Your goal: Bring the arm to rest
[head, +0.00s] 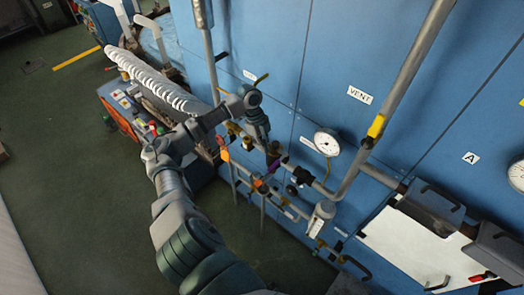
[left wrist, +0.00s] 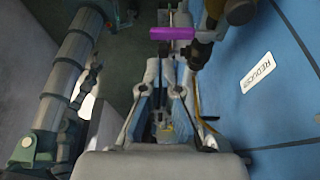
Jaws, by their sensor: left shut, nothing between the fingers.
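My left arm rises from the bottom of the head view and bends over to the right. Its gripper (head: 268,146) points down in front of the blue panel, close to the pipework. In the left wrist view the gripper's fingers (left wrist: 166,62) are together with nothing held. A purple handle (head: 283,162) is just beyond the fingertips; it also shows in the left wrist view (left wrist: 171,33). I cannot tell whether the fingers touch it. My right gripper is not in view.
The blue panel (head: 275,40) carries a large grey pipe (head: 408,75), a round gauge (head: 327,142) and several valves. The green floor (head: 60,150) at left is mostly clear.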

